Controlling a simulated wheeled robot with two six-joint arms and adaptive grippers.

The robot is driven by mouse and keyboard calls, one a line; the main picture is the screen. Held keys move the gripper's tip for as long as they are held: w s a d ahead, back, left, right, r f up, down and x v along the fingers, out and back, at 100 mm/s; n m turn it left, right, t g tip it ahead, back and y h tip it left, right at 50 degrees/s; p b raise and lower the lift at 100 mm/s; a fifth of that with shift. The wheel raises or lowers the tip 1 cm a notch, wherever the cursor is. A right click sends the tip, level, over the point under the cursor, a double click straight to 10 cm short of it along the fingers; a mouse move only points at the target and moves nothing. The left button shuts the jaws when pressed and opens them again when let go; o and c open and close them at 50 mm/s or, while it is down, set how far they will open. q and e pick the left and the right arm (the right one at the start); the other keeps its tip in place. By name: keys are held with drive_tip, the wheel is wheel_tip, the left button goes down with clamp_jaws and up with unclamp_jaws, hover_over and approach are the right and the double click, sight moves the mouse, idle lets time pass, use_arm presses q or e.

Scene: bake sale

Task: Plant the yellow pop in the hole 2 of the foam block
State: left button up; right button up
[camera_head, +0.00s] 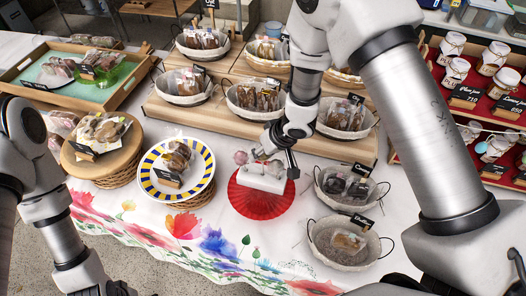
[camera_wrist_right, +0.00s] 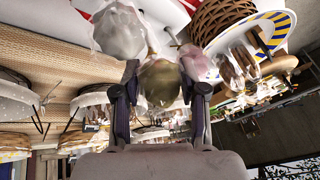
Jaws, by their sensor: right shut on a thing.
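The white foam block (camera_head: 262,178) lies on a red round fluted stand (camera_head: 260,203) near the table's front. My right gripper (camera_head: 280,158) is right over the block in the head view. In the right wrist view my right gripper (camera_wrist_right: 161,97) is shut on the yellow pop (camera_wrist_right: 160,83), a wrapped dull-yellow ball between its fingers. A pink pop (camera_head: 240,157) stands at the block's left end. In the wrist view a wrapped pink pop (camera_wrist_right: 198,64) and a larger pale pop (camera_wrist_right: 118,32) are close by. The hole is hidden. My left arm enters at left, its gripper out of frame.
A yellow-and-blue striped plate (camera_head: 148,181) with a wrapped bake stands left of the stand. Two grey baskets (camera_head: 340,264) are at its right. A wooden riser (camera_head: 200,118) with several baskets is behind. Free flowered cloth lies in front.

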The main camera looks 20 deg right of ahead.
drive_tip(key=shift+f+b, duration=0.8)
drive_tip(key=shift+f, duration=0.75)
drive_tip(key=o, duration=0.8)
drive_tip(key=shift+c, duration=0.2)
drive_tip(key=shift+r, duration=0.1)
drive_tip(key=v, duration=1.2)
